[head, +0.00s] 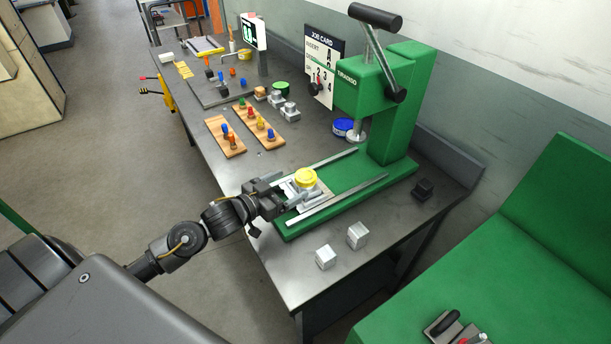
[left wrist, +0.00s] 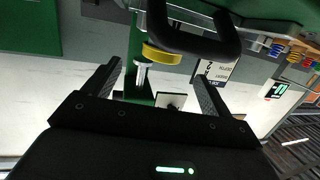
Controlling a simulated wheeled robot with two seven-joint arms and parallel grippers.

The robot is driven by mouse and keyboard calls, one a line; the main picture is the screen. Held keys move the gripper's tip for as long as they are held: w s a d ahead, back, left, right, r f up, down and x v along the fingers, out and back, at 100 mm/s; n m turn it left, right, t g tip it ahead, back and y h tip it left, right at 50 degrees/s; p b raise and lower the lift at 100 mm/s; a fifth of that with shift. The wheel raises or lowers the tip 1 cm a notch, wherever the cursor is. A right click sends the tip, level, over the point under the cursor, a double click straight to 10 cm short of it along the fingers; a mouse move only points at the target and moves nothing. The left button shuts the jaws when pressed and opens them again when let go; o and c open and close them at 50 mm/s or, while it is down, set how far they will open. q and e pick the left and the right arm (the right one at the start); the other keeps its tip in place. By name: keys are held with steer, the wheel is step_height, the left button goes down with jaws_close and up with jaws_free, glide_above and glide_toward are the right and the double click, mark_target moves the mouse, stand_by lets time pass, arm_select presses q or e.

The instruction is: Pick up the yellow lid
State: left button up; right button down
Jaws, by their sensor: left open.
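The yellow lid (head: 306,178) sits on a metal holder on the green base of the press, between two rails. It also shows in the left wrist view (left wrist: 160,55), past the fingertips and partly behind a dark curved part. My left gripper (head: 286,191) is open and low over the front end of the press base, just left of the lid. In the left wrist view its two fingers (left wrist: 157,70) stand wide apart with nothing gripped. I cannot tell whether a finger touches the holder. My right gripper is not in view.
The green press (head: 379,95) with its black lever stands behind the lid. Two metal blocks (head: 341,246) lie near the table's front edge. A blue round tin (head: 343,126), wooden peg boards (head: 224,137) and a job card (head: 323,65) are farther back. A green bench (head: 530,240) is at right.

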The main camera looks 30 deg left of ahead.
mark_target(305, 176)
arm_select(q)
steer(key=p+x, duration=0.1)
steer(key=x, duration=0.3)
steer(key=shift+w+p, duration=0.4)
steer(key=shift+w+d, duration=0.1)
steer(key=shift+w, duration=0.1)
steer(key=shift+c, duration=0.2)
steer(key=c, duration=1)
